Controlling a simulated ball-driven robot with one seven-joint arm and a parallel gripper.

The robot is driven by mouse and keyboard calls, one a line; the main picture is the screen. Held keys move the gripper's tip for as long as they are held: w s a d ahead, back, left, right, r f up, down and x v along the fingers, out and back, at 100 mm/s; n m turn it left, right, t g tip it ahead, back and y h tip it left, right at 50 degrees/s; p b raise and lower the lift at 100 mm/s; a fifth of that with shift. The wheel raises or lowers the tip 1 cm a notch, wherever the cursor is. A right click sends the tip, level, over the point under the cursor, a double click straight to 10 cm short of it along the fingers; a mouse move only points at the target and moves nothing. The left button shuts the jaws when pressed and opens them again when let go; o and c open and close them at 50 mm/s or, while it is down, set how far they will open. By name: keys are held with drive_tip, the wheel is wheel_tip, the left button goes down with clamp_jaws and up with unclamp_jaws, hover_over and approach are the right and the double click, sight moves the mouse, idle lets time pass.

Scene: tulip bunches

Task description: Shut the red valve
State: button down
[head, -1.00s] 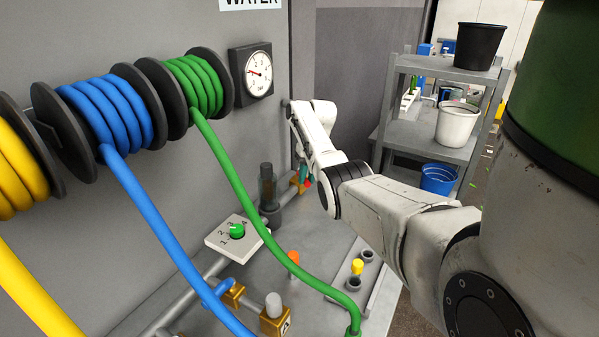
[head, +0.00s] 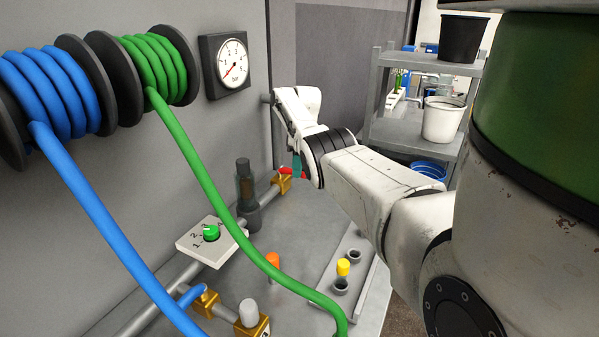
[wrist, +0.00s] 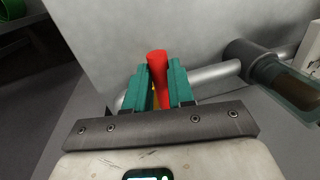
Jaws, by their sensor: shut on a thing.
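The red valve's handle (wrist: 157,65) is a red lever between the teal fingers of my gripper (wrist: 158,82) in the wrist view. The gripper is shut on it. The lever lies across the grey pipe (wrist: 215,74). In the head view a bit of the red handle (head: 286,170) shows beside my gripper (head: 297,168), above the brass valve body (head: 282,183) on the pipe. My wrist hides part of the handle there. The round gauge (head: 224,66) on the wall has its red needle at the low end, near 0.
A green hose (head: 205,185) and a blue hose (head: 100,225) hang from reels across the bench. A numbered dial plate (head: 207,243) and a dark glass cylinder (head: 246,185) stand near the pipe. A shelf with buckets (head: 425,66) is behind my arm.

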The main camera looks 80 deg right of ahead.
drive_tip(key=shift+w+d+r, duration=0.1)
drive_tip(key=shift+d, duration=0.05)
idle(0.3)
drive_tip(key=c, duration=1)
unclamp_jaws()
